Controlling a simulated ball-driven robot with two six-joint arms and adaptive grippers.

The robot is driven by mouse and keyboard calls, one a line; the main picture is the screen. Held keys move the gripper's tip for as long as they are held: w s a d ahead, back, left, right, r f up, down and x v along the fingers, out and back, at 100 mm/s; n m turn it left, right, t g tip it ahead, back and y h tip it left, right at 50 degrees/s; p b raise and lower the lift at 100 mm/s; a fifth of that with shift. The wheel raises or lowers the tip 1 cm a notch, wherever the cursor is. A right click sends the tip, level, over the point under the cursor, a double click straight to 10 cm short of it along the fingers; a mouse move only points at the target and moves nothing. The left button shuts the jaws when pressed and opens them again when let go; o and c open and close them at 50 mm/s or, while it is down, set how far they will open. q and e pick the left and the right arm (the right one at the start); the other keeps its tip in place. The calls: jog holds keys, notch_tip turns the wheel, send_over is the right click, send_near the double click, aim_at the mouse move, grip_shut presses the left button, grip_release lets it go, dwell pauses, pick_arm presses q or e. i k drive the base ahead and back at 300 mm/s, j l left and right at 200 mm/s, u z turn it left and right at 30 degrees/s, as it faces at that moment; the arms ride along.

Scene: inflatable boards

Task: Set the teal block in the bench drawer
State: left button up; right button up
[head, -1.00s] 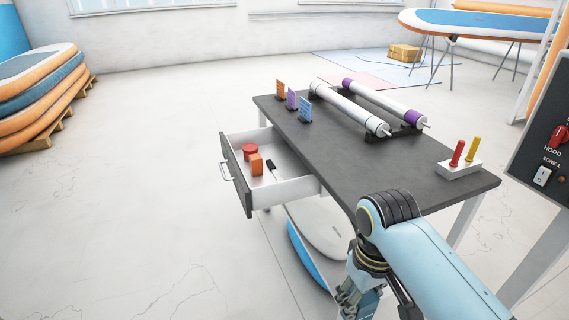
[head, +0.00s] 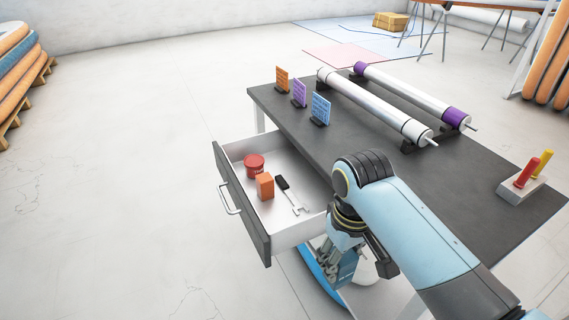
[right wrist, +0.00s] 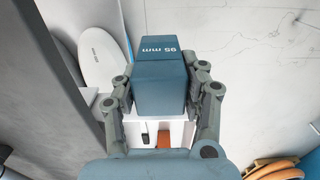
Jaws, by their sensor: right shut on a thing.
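The teal block (right wrist: 160,85), marked "95 mm", is held between the fingers of my right gripper (right wrist: 160,105) in the right wrist view. In the head view my right gripper (head: 335,275) hangs beside the right end of the open bench drawer (head: 241,208), outside it; the block is hard to tell from the fingers there. The drawer is pulled out and holds a red round container (head: 254,166), an orange block (head: 265,187) and a black-and-grey tool (head: 291,194). Bare floor of the drawer shows around them. My left gripper is not in view.
The dark bench top (head: 400,180) carries two rollers (head: 375,107), several coloured cards on stands (head: 299,93) and a white holder (head: 522,187) with red and yellow handles. A white-and-blue board (head: 322,280) lies under the bench. The floor left of the drawer is clear.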

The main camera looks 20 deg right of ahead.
aim_at(281, 219)
jog(key=i+j, duration=0.1)
jog(key=i, duration=0.8)
